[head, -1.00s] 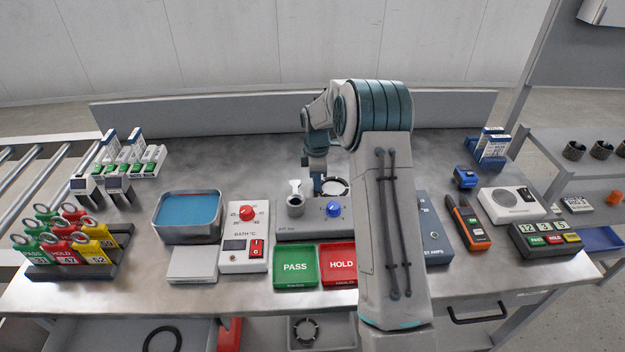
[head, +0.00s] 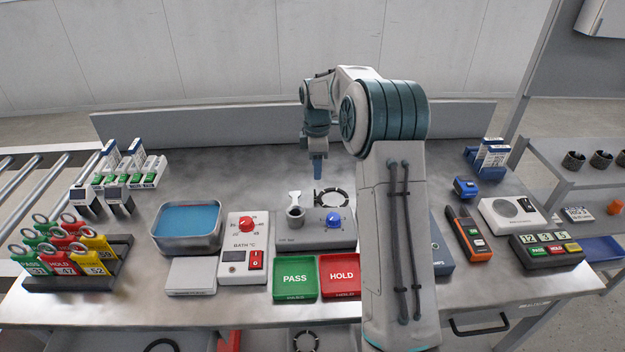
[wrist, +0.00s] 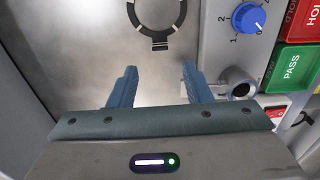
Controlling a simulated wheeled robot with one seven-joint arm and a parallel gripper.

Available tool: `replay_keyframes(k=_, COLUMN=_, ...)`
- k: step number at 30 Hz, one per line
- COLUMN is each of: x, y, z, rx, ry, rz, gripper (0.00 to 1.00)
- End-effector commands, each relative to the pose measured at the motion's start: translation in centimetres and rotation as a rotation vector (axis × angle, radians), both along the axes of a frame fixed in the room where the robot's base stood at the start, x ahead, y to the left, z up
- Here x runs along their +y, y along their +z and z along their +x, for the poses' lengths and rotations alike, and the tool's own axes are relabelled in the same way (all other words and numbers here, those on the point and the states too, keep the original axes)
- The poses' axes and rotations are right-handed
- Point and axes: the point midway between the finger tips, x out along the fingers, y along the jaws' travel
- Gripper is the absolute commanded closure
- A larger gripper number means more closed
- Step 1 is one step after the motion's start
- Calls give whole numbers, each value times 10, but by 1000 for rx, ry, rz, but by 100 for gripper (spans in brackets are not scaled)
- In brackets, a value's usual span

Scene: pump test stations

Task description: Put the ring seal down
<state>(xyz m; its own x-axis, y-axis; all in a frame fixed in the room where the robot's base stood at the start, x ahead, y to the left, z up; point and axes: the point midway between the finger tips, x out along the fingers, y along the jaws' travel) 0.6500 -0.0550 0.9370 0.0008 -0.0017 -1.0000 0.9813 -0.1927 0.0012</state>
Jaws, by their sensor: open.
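The ring seal (head: 331,197), a dark ring, lies just behind the grey unit with the blue knob. In the wrist view the black ring (wrist: 156,38) lies flat on bare metal beside that unit, its tab toward my fingers and its far part cut off by the frame. My gripper (wrist: 157,76) is open with nothing between its fingers. In the head view my gripper (head: 318,180) points down, above and apart from the ring. The finger gap does not show from there.
The grey knob unit (head: 290,243) has a small metal cup (head: 296,215) on it. Green PASS (head: 295,293) and red HOLD (head: 340,290) trays stand in front. A blue-filled bath (head: 188,245) and bath controller (head: 243,265) are left. The back of the bench is clear.

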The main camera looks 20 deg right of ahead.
Motion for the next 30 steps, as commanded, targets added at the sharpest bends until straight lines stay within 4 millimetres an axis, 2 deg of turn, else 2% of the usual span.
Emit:
replay_keyframes(k=3, x=0, y=16, z=0, rx=-2, ry=0, rz=0, gripper=55)
replay_keyframes(k=7, x=1, y=26, z=-2, rx=-3, ry=-10, rz=-2, gripper=55)
replay_keyframes(k=11, x=7, y=44, z=-19, rx=-17, ry=-77, rz=-10, gripper=55)
replay_keyframes(k=14, x=14, y=63, z=-44, rx=-39, ry=-182, rz=-20, gripper=55)
replay_keyframes(k=21, x=29, y=100, z=-126, rx=-103, ry=-503, rz=-21, gripper=55)
replay_keyframes(k=25, x=34, y=110, z=-173, rx=-139, ry=-683, rz=-3, gripper=55)
replay_keyframes(k=30, x=39, y=112, z=-237, rx=-177, ry=-920, rz=40, gripper=55)
